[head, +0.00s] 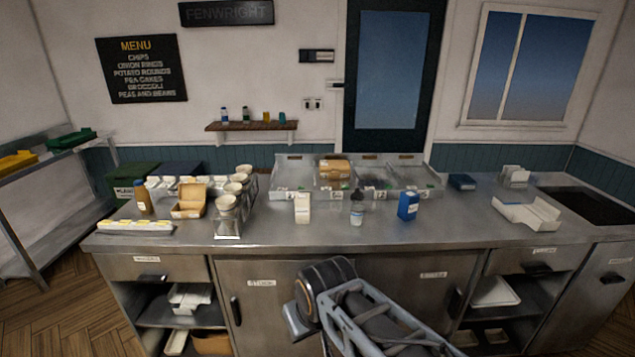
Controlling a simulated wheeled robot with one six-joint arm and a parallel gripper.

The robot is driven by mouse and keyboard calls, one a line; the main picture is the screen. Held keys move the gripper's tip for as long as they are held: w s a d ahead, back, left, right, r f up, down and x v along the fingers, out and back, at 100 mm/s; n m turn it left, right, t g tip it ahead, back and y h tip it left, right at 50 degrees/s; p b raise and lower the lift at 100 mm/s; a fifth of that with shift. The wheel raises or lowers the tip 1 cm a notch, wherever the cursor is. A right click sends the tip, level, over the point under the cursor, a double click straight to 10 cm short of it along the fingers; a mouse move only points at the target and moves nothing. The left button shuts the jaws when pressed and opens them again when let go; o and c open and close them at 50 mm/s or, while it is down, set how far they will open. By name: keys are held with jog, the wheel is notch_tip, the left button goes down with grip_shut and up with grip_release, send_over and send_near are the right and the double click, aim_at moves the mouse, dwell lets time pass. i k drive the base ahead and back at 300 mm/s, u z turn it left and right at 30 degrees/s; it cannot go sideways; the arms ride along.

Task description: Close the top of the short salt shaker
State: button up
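I cannot tell for sure which thing is the short salt shaker. Candidates stand in a row on the steel counter (330,236): a white upright carton (302,208), a pale bottle with a dark top (357,210) and a blue box-shaped container (408,207) with a small white label. Whether any of their tops is open is too small to tell. My arm is folded low in front of the counter's cupboard doors. My gripper (296,320) seems to be at its left end, below the counter top and apart from these things. Its fingers cannot be made out.
At left on the counter are a brown bottle (142,196), an open cardboard box (189,201) and stacked cups (228,203). A steel tray rack (290,194) stands behind. A white open carton (528,214) lies at right. The counter's front strip is mostly clear.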

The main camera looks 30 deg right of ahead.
aim_at(357, 196)
jog(key=u, duration=0.2)
jog(key=i, duration=0.8)
jog(key=z, duration=0.8)
jog(key=i, duration=0.55)
jog(key=z, duration=0.6)
